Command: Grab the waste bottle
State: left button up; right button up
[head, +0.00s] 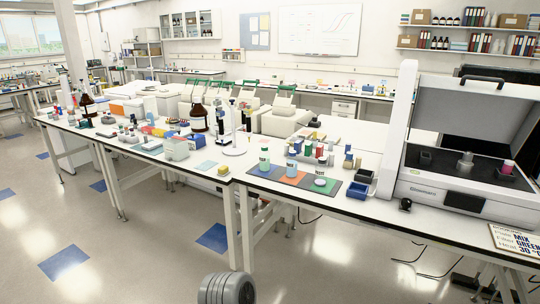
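No label reading "waste" is legible from here, so I cannot tell for certain which bottle is the waste bottle. A large brown bottle (198,120) with a white label and a light cap stands upright on the left-hand bench, near its middle. A smaller dark brown bottle (87,106) stands further left on the same bench. Small white bottles, one with a green label (264,162) and one with a blue band (292,168), stand on coloured mats on the nearer bench.
A large bench instrument (440,192) with its lid raised fills the right side. White thermal cyclers (285,122) stand along the back of the bench. A pipette stand (234,150), racks and small boxes crowd the bench. The floor (150,240) in front is open.

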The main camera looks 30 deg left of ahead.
aim_at(322, 168)
jog(key=u, duration=0.65)
jog(key=i, duration=0.9)
jog(key=u, duration=0.4)
jog(key=i, duration=0.75)
jog(key=z, duration=0.05)
